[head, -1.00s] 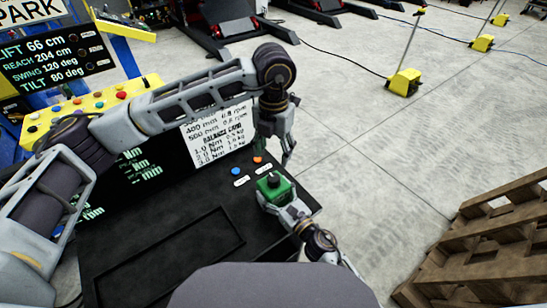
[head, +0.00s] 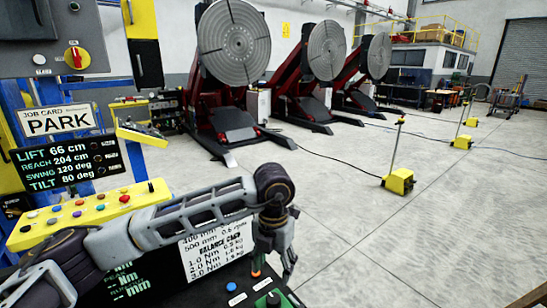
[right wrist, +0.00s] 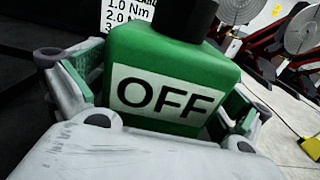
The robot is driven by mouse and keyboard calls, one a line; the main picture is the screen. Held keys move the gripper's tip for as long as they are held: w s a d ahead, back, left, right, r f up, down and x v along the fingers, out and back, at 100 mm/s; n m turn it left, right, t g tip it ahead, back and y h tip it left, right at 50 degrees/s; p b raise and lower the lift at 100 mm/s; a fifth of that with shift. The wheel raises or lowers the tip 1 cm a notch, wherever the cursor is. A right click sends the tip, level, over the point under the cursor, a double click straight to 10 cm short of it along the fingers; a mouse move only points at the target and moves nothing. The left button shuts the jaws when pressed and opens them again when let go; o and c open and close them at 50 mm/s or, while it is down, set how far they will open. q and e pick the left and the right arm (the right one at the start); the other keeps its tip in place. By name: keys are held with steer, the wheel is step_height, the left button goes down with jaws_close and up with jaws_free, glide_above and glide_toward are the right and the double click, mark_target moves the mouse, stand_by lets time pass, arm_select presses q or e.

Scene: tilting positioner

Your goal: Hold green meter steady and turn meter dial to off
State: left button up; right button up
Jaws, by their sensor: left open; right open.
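The green meter (right wrist: 195,68) fills the middle of the right wrist view, with a white OFF label facing the camera. Its black dial (right wrist: 183,18) is cut off by the top edge, so its setting cannot be read. My right gripper (right wrist: 150,85) is open, with one finger on each side of the meter; I cannot tell if they touch it. In the head view only the top of the meter (head: 287,303) shows at the bottom edge. My left gripper (head: 273,262) is open, pointing down just above and behind the meter, and is empty.
A yellow button box (head: 90,215) and a PARK job card (head: 58,121) stand at left. Red positioners with grey discs (head: 238,43) stand behind. Open floor with yellow posts (head: 398,181) lies to the right.

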steer(key=shift+s+d, duration=0.1)
steer(key=shift+s, duration=0.05)
steer(key=shift+v, duration=5.75)
steer(key=shift+s, duration=0.1)
